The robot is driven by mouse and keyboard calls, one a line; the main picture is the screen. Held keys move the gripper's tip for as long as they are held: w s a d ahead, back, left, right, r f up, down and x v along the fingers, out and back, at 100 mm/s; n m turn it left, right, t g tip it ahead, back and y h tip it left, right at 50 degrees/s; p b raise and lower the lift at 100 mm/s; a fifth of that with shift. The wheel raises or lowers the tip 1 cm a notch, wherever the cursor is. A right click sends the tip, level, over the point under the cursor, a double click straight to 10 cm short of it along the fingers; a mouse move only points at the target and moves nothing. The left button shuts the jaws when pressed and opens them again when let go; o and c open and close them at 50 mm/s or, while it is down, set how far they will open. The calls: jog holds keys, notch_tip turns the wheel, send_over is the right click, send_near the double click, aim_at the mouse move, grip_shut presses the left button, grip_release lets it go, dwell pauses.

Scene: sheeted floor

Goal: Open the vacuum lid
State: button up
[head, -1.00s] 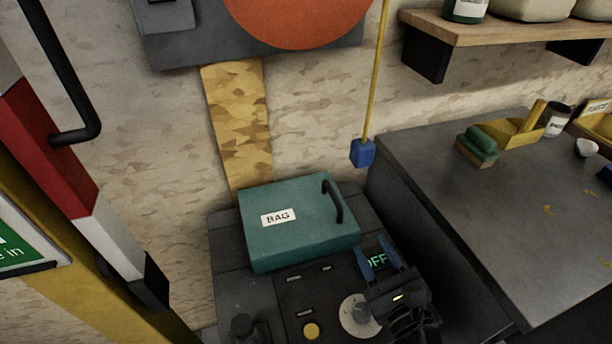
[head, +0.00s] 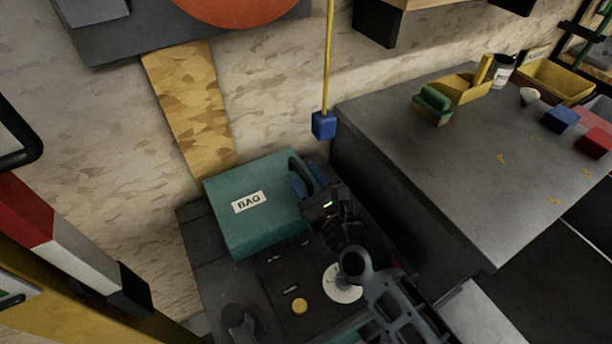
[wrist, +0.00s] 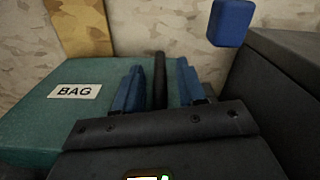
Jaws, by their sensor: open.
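The vacuum lid (head: 228,222) is a flat teal box cover labelled BAG, lying shut on the dark vacuum body. A black bar handle (head: 296,166) stands at its right side. My gripper (head: 310,178) is at the lid's right side, by the handle. In the wrist view the lid (wrist: 30,118) fills the left. The two blue fingers of my gripper (wrist: 161,84) are apart, and the dark handle (wrist: 159,68) shows between them. I see no clear contact between fingers and handle.
The vacuum's dark panel with a yellow button (head: 299,306) and a white dial (head: 342,284) lies in front. A blue block (head: 323,125) hangs on a yellow cord behind my gripper. A grey workbench (head: 440,180) stands close on the right.

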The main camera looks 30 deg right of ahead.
jog(key=shift+c, duration=0.3)
grip_shut()
jog(key=shift+d, duration=0.1)
